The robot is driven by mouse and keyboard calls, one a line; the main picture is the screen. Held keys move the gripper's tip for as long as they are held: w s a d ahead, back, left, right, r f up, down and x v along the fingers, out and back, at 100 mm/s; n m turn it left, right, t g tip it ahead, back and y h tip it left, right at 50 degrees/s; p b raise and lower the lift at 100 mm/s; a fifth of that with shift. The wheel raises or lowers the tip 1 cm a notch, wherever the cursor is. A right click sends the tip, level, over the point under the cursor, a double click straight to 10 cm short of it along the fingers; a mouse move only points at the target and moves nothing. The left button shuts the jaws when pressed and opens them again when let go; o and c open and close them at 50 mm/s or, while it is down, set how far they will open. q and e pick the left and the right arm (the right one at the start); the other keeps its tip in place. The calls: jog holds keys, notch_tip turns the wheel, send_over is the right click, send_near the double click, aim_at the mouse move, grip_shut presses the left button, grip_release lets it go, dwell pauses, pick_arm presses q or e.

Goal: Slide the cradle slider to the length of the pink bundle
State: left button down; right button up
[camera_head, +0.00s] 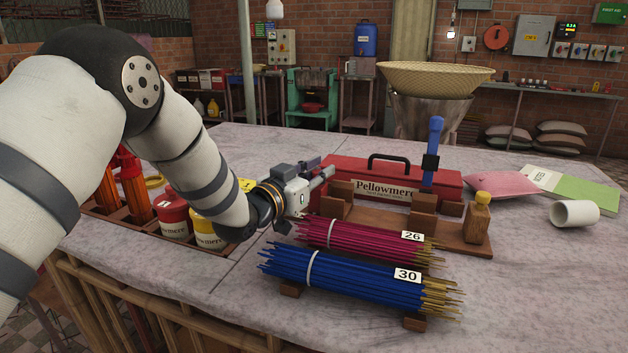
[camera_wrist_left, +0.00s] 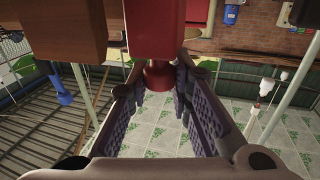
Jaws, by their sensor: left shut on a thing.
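The pink bundle (camera_head: 365,238), a sheaf of magenta sticks tied with a white band and tagged 26, lies behind the blue bundle (camera_head: 350,277), tagged 30. The wooden cradle (camera_head: 452,238) has upright posts and stands behind the pink bundle. My left gripper (camera_head: 322,176) is at the cradle's left end, above the left end of the pink bundle. In the head view the slider is not clearly visible. My right gripper is not in view.
A red Pellowmere toolbox (camera_head: 445,182) stands behind the cradle. A white cup (camera_head: 575,213) lies at right. Red and yellow tins (camera_head: 173,217) stand left under my arm.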

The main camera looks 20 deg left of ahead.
pick_arm(q)
jog(key=shift+d+f, duration=0.1)
jog(key=shift+d, duration=0.05)
jog(key=c, duration=1.4)
grip_release()
jog(key=shift+s, duration=0.1)
jog(key=v, duration=1.2)
